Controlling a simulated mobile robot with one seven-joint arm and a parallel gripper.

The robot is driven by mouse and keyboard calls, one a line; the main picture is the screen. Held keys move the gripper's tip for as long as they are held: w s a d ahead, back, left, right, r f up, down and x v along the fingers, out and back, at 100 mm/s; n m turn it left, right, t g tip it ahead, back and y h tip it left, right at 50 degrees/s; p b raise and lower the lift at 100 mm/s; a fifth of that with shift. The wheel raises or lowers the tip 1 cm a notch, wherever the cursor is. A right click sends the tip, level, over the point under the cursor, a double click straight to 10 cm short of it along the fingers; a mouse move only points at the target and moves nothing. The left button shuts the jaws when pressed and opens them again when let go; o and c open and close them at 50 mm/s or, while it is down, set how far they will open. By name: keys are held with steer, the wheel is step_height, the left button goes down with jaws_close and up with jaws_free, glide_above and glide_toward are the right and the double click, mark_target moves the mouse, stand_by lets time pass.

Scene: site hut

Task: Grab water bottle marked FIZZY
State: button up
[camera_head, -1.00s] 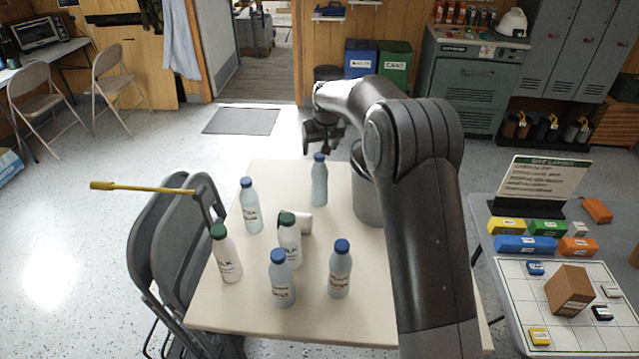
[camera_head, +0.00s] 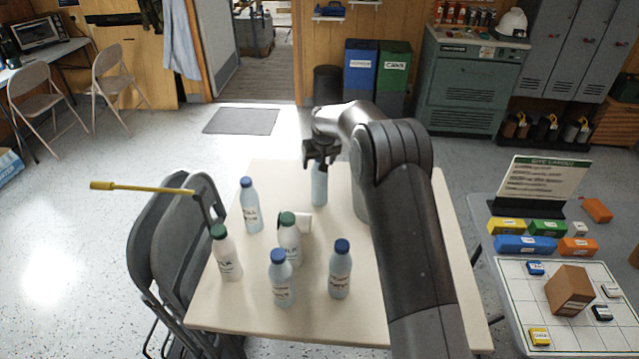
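Several clear blue-capped bottles stand upright on the cream table (camera_head: 235,308): one at the back left (camera_head: 250,207), one at the far middle (camera_head: 319,188), one at the front (camera_head: 281,280) and one at the front right (camera_head: 340,270). Their labels are too small to read surely, so I cannot tell which says FIZZY; the far bottle's label is not visible. My gripper (camera_head: 321,158) is at the far bottle's top and covers its cap. I cannot see whether the fingers touch it or are open.
Two white green-capped bottles (camera_head: 226,255) (camera_head: 290,242) stand among the others, with a white cylinder-like object (camera_head: 304,223) behind one. A grey container (camera_head: 360,200) is mostly hidden by my arm. Folded chairs (camera_head: 165,240) lean at the table's left. A side table (camera_head: 510,320) stands right.

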jaws_close()
stand_by(0.6)
